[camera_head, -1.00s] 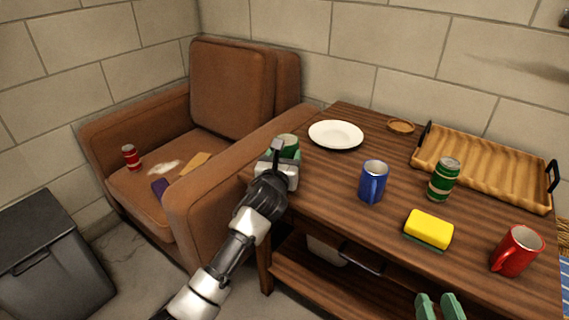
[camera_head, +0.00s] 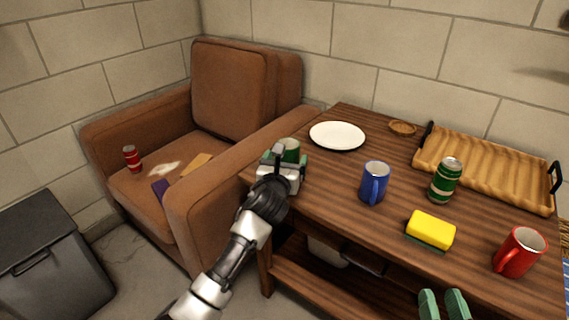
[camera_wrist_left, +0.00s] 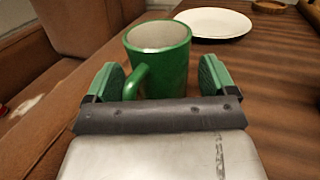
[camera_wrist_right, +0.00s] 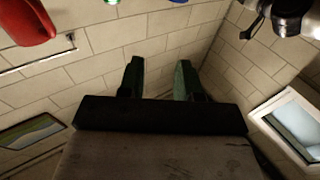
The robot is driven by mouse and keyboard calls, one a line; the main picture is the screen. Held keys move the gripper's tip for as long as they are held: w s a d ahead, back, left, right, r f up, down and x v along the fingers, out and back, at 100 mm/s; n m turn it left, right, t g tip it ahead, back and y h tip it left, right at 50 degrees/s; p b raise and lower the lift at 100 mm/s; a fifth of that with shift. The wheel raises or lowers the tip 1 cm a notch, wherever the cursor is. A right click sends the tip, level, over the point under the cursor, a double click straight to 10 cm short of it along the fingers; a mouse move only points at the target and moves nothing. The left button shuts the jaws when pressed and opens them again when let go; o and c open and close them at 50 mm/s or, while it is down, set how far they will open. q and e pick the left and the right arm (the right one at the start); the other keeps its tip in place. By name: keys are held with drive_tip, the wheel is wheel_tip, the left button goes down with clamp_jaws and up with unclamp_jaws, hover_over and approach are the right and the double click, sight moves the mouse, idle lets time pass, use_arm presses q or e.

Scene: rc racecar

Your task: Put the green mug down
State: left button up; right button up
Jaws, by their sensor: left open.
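The green mug (camera_head: 290,148) stands upright at the left end of the wooden table (camera_head: 320,180), partly hidden by my left gripper (camera_head: 285,160) in the head view. In the left wrist view the mug (camera_wrist_left: 165,62) is between and just beyond the spread fingers of my left gripper (camera_wrist_left: 159,78). Its handle points toward the left finger, and a gap shows between the mug and the right finger. My right gripper (camera_head: 443,303) is open and empty at the table's front edge; its parted fingers also show in the right wrist view (camera_wrist_right: 160,80).
A white plate (camera_head: 337,135) lies behind the mug. A blue mug (camera_head: 373,183), a yellow sponge (camera_head: 430,230), a green can (camera_head: 445,181), a red mug (camera_head: 519,252) and a wooden tray (camera_head: 480,165) are to the right. An armchair (camera_head: 185,215) stands close on the left.

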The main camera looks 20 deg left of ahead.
use_arm(q)
drive_tip(key=shift+s+r, duration=0.1)
drive_tip(key=shift+s, duration=0.3)
drive_tip(key=s+f+n+g+h+p, duration=0.1)
drive_tip(key=s+f+n+g, duration=0.1)
drive_tip(key=s+n, duration=0.9)
drive_tip(key=s+f+n+g+h+p, duration=0.1)
drive_tip(key=s+f+n+g, duration=0.2)
drive_tip(key=s+n, duration=0.8)
drive_tip(key=s+f+n+g+h+p, duration=0.1)
drive_tip(key=s+f+n+g, duration=0.1)
drive_tip(key=s+n, duration=0.9)
drive_tip(key=shift+d+f+g, duration=0.3)
drive_tip(key=shift+d+f, duration=0.1)
drive_tip(key=shift+f, duration=0.25)
use_arm(e)
drive_tip(key=s+d+f+g+h, duration=0.2)
drive_tip(key=s+f+g, duration=0.2)
drive_tip(key=f+g, duration=0.4)
drive_tip(key=shift+d+f+h, duration=0.4)
use_arm(q)
drive_tip(key=shift+c, duration=0.2)
use_arm(e)
drive_tip(key=shift+s, duration=0.1)
